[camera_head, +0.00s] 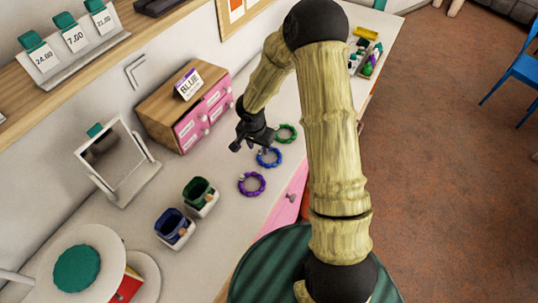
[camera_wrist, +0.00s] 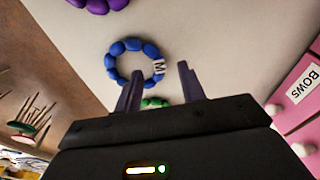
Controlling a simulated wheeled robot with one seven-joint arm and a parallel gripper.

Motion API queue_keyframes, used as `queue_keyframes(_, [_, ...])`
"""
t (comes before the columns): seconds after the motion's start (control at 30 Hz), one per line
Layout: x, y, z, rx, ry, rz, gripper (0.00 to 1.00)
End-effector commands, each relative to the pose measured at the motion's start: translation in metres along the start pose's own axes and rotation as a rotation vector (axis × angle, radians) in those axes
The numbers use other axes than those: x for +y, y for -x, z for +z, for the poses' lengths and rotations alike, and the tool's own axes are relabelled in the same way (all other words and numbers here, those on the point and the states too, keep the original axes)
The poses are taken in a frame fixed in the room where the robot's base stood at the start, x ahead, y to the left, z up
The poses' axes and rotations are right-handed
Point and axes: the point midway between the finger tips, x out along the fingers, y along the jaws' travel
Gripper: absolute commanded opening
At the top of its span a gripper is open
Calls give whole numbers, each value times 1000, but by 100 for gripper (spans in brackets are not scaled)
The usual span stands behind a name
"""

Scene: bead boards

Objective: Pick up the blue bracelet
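The blue bracelet (camera_head: 269,157) lies flat on the white counter, between the purple bracelet (camera_head: 252,184) and the green bracelet (camera_head: 286,133). In the wrist view the blue bracelet (camera_wrist: 111,59) is a ring of blue beads with a white bead lettered M. My gripper (camera_head: 250,147) is above the counter, just left of the blue bracelet in the head view. In the wrist view its two fingers (camera_wrist: 160,85) are spread apart with nothing gripped between them. The green bracelet (camera_wrist: 153,103) shows partly between the fingers, and the purple bracelet (camera_wrist: 97,5) is cut off at the top.
A wooden box with pink drawers (camera_head: 187,134) and a BLUE sign (camera_head: 188,84) stands against the wall. A mirror (camera_head: 113,154), a blue cup (camera_head: 173,228) and a green cup (camera_head: 200,195) stand to the left. The counter's front edge is close to the bracelets.

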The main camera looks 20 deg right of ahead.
Motion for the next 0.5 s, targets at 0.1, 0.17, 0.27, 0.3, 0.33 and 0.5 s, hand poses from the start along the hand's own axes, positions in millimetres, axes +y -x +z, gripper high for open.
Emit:
queue_keyframes(0.1, [0,-15,0,-1,1,1,40])
queue_keyframes(0.17, [0,-20,0,0,1,1,40])
queue_keyframes(0.27, [0,-23,-1,2,1,-1,40])
queue_keyframes(0.3, [0,-23,-1,2,1,-1,40])
queue_keyframes(0.33, [0,-23,-1,2,1,-1,40])
queue_keyframes(0.5, [0,-23,-1,2,1,-1,40])
